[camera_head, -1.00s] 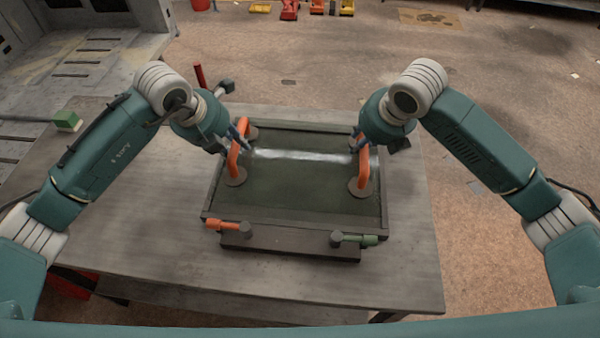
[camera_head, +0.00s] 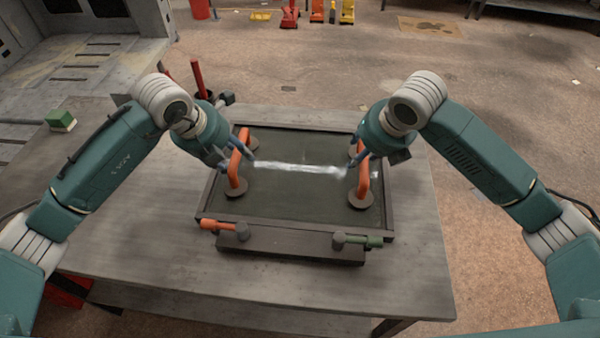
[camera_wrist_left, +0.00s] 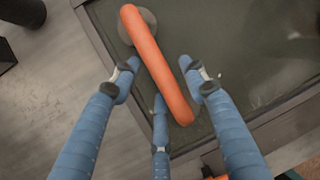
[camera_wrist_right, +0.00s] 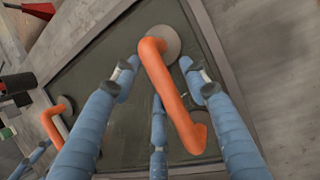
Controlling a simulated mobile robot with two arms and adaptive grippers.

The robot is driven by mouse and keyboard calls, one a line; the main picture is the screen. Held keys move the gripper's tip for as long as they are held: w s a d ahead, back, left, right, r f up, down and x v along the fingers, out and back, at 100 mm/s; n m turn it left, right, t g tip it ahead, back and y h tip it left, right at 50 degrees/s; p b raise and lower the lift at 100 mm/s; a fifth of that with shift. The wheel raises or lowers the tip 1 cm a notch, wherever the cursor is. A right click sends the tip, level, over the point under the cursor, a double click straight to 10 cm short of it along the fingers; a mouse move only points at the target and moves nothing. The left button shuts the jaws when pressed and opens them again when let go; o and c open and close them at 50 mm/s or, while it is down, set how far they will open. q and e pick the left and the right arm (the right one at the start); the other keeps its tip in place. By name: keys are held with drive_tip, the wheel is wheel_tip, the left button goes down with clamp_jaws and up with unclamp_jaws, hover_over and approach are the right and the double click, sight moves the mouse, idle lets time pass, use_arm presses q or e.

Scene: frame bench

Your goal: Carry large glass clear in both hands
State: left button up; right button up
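The large clear glass (camera_head: 295,205) lies flat in a dark frame (camera_head: 388,205) on a grey table. A left orange handle (camera_head: 236,172) and a right orange handle (camera_head: 363,183) stand on round pads on the glass. My left gripper (camera_head: 241,150) is at the left handle; in the left wrist view its blue fingers are spread on both sides of this handle (camera_wrist_left: 150,50), with gaps. My right gripper (camera_head: 357,160) is at the right handle; in the right wrist view its fingers are spread around this handle (camera_wrist_right: 165,75), also with gaps. The far handle parts are partly hidden by the fingers.
An orange clamp (camera_head: 217,225) and a green clamp (camera_head: 365,241) sit at the frame's near edge. A red post (camera_head: 197,76) stands behind the left gripper. A green block (camera_head: 61,120) lies at the left. The table (camera_head: 170,250) is bare in front of the frame.

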use_arm(q)
drive_tip(key=shift+r, duration=0.15)
drive_tip(key=shift+r, duration=0.3)
use_arm(e)
drive_tip(key=shift+a, duration=0.1)
drive_tip(key=shift+s+r, duration=0.1)
drive_tip(key=shift+r, duration=0.15)
use_arm(q)
drive_tip(key=v, duration=1.1)
drive_tip(key=shift+s, duration=0.2)
use_arm(e)
drive_tip(key=v, duration=1.1)
drive_tip(key=shift+r, duration=0.2)
drive_tip(key=shift+s, duration=0.1)
